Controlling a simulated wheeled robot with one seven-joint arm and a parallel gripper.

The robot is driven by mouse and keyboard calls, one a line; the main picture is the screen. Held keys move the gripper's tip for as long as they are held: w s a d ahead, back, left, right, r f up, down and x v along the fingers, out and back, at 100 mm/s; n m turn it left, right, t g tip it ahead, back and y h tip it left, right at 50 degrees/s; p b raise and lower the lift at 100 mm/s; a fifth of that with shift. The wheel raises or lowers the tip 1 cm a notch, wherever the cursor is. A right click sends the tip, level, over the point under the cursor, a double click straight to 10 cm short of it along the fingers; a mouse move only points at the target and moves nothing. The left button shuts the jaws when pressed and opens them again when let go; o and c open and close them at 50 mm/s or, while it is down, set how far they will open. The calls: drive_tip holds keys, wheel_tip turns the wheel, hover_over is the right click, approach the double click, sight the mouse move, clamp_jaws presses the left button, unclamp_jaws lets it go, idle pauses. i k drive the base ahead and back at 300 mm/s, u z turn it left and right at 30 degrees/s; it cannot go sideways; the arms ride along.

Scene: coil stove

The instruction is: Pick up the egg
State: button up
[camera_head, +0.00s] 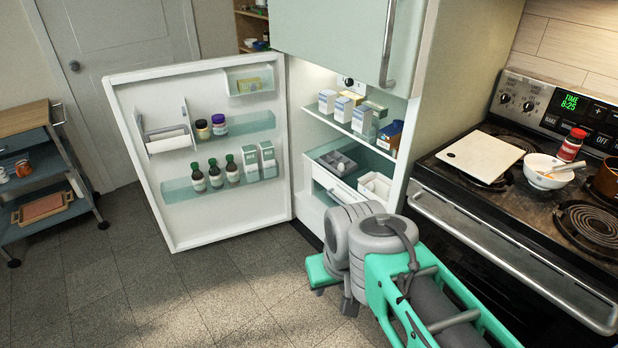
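I cannot make out an egg in this view. The refrigerator (298,190) stands open, its door (235,200) swung out to the left. A grey tray-like item (339,162) lies low inside it, its contents too small to tell. A white open container (375,187) sits to the right of that item, and its inside is not clear. My gripper (335,298) is in front of the refrigerator, low and pointing down, apart from the shelves. My own arm covers part of it, and its fingertips do not show clearly.
Boxes (345,106) stand on the refrigerator shelf; bottles (215,173) fill the door racks. A cart (45,170) stands at left. The floor between is clear.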

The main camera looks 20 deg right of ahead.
sight(371, 187)
drive_tip(key=u, duration=0.55)
drive_tip(key=i, duration=2.65)
drive_tip(key=z, duration=0.65)
